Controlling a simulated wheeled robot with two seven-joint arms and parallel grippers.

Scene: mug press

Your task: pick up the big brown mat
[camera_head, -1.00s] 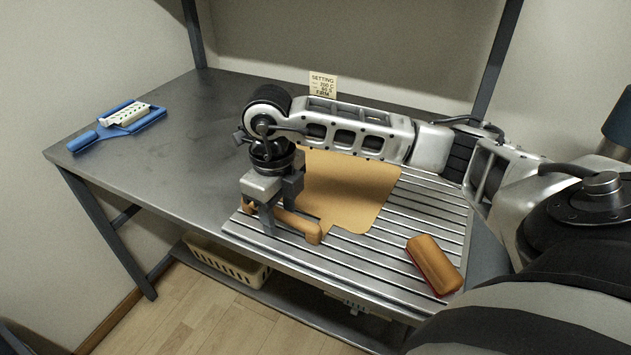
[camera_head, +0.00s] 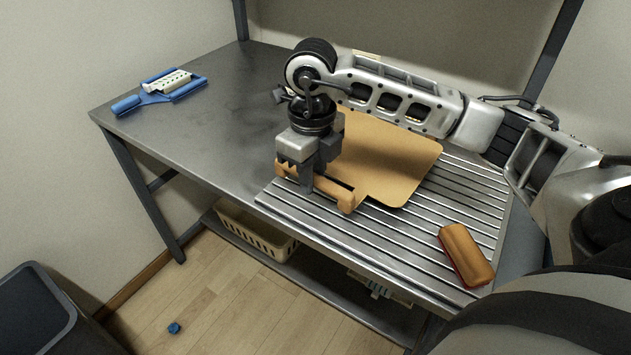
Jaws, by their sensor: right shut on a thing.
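The big brown mat (camera_head: 392,160) is a flat tan sheet with rounded corners. It lies over the ridged metal rack at the right of the table, with its near edge at a thick tan handle bar (camera_head: 345,200). My right gripper (camera_head: 308,184) points down at the near left of the mat and is shut on the handle bar. The arm hides the mat's far left part. I cannot tell whether the mat is lifted off the rack. My left gripper is not in view.
A blue tool with a white block (camera_head: 165,84) lies at the far left of the metal table (camera_head: 215,120). An orange and red brush-like block (camera_head: 466,255) sits on the rack's right. A cream basket (camera_head: 254,231) stands on the shelf below. A dark bin (camera_head: 35,310) is on the floor.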

